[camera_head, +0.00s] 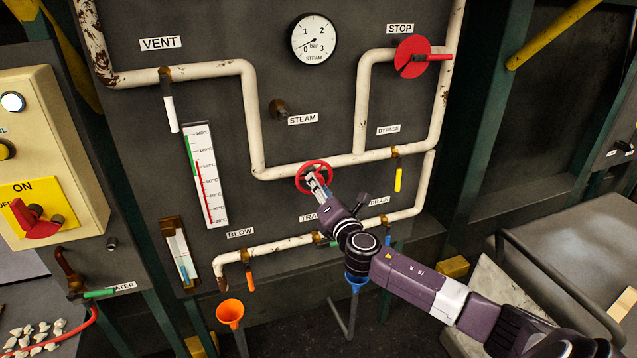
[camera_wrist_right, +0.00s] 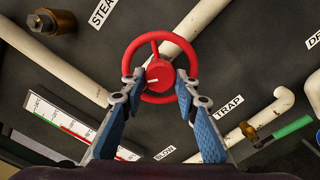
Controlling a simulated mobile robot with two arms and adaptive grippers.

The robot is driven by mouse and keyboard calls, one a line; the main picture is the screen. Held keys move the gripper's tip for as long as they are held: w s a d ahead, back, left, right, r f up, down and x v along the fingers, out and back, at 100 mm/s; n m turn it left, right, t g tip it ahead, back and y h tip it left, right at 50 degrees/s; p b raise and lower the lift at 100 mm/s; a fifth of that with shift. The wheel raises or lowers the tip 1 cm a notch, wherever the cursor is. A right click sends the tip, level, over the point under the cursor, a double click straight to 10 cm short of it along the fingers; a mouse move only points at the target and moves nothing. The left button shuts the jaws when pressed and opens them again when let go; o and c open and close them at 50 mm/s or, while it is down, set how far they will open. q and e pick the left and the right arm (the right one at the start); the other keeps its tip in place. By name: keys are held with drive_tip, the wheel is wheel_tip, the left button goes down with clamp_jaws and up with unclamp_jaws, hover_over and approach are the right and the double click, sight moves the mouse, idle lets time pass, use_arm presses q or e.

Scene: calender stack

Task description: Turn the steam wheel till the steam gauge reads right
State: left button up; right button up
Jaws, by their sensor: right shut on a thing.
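The red steam wheel (camera_head: 314,163) sits on the white pipe below the STEAM label (camera_head: 303,119). In the right wrist view the wheel (camera_wrist_right: 159,68) faces me, with a round red hub, a spoke and a white mark. My right gripper (camera_head: 319,185) is at the wheel, and its two fingers (camera_wrist_right: 162,84) lie on either side of the hub, inside the lower rim. It is shut on the wheel. The steam gauge (camera_head: 314,40) is a white dial marked 0 to 3 bar. Its thin needle appears to point lower left, near 0. My left gripper is out of view.
A red STOP disc (camera_head: 409,61) is at upper right on the pipe. A yellow bypass lever (camera_head: 399,179) hangs right of the wheel. A thermometer scale (camera_head: 205,175) and an orange funnel (camera_head: 230,313) are to the left. A brass stub (camera_head: 281,109) sticks out above the wheel.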

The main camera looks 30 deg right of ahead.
drive_tip(key=n+p, duration=0.2)
drive_tip(key=n, duration=0.3)
drive_tip(key=shift+f+n, duration=0.15)
drive_tip(key=shift+n, duration=0.15)
idle(0.4)
drive_tip(key=o, duration=1.1)
drive_tip(key=shift+o, duration=0.2)
drive_tip(key=v, duration=1.2)
drive_tip(key=shift+d, duration=0.1)
